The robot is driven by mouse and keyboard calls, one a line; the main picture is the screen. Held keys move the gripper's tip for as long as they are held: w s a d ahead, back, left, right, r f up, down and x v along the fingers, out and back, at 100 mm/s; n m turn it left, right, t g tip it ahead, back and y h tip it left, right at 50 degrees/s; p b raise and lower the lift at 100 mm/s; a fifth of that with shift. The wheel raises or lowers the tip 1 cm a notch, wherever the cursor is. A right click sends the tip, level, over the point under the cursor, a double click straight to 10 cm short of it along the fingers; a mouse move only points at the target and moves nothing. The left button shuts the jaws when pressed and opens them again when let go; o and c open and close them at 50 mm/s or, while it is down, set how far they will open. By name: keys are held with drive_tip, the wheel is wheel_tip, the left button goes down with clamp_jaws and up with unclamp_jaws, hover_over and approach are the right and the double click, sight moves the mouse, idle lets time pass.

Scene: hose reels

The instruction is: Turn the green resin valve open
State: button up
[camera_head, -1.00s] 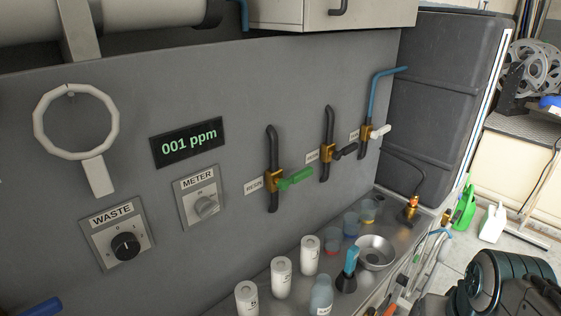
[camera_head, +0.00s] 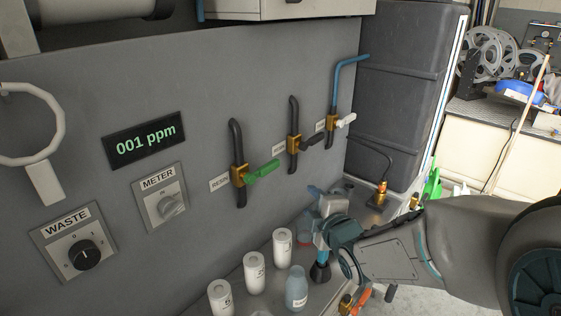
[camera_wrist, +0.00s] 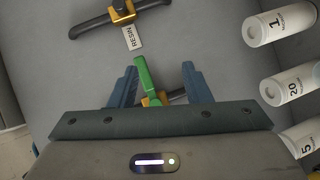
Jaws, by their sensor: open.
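The green resin valve has a green lever (camera_head: 262,172) on a brass body (camera_head: 238,176), set on a dark vertical pipe on the grey wall panel. The lever points right, crosswise to the pipe. My gripper (camera_head: 322,220) is in front of the panel, to the right of and below the lever in the head view. In the wrist view my gripper (camera_wrist: 160,72) is open and empty, its two blue fingers well apart. The green lever (camera_wrist: 146,76) appears between them there, nearer the left finger, with no visible contact. The valve's body is partly hidden behind my gripper there.
Two more valves, with a black lever (camera_head: 313,140) and a white lever (camera_head: 346,120), sit to the right. Several white bottles (camera_head: 254,272) stand on the bench below. A display (camera_head: 144,139) reads 001 ppm. METER (camera_head: 168,204) and WASTE (camera_head: 84,255) knobs are at left.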

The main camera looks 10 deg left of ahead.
sight(270, 170)
drive_tip(key=w+a+n+y+p, duration=0.1)
drive_tip(key=w+a, duration=0.2)
drive_tip(key=a, duration=0.1)
drive_tip(key=w+a+r+n+y+p, duration=0.1)
drive_tip(key=w+a, duration=0.3)
drive_tip(key=w+a+r+n+y+p, duration=0.1)
drive_tip(key=w+a+n, duration=0.1)
drive_tip(key=w+a, duration=0.1)
drive_tip(key=shift+w+a+t+p, duration=0.15)
drive_tip(key=shift+a+t+p, duration=0.2)
drive_tip(key=shift+a, duration=0.4)
drive_tip(key=shift+f, duration=0.1)
clamp_jaws()
